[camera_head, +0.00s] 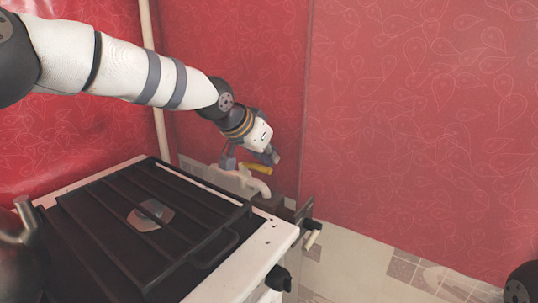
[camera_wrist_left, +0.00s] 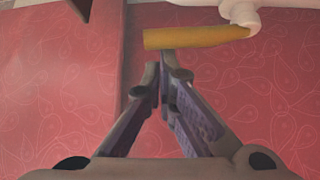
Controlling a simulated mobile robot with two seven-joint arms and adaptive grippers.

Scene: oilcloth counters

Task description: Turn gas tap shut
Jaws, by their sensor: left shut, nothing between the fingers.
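The gas tap's yellow lever (camera_head: 257,169) is by the red wall behind the stove, on a pale pipe (camera_head: 262,187). In the left wrist view the lever (camera_wrist_left: 195,38) lies roughly crosswise just beyond the fingertips, and its right end meets the pale pipe fitting (camera_wrist_left: 240,14). My left gripper (camera_head: 249,160) is at the lever, coming from above. In the left wrist view its fingertips (camera_wrist_left: 164,62) are together with nothing between them. They look very close to the lever's left part; I cannot tell whether they touch it. My right gripper is not in view.
The stove (camera_head: 272,247) with a black grate (camera_head: 100,215) fills the lower left. A dark grey rounded object (camera_head: 24,262) is at the lower left edge. A vertical pale pipe (camera_head: 153,70) runs up the wall. Tiled floor (camera_head: 355,262) is clear at right.

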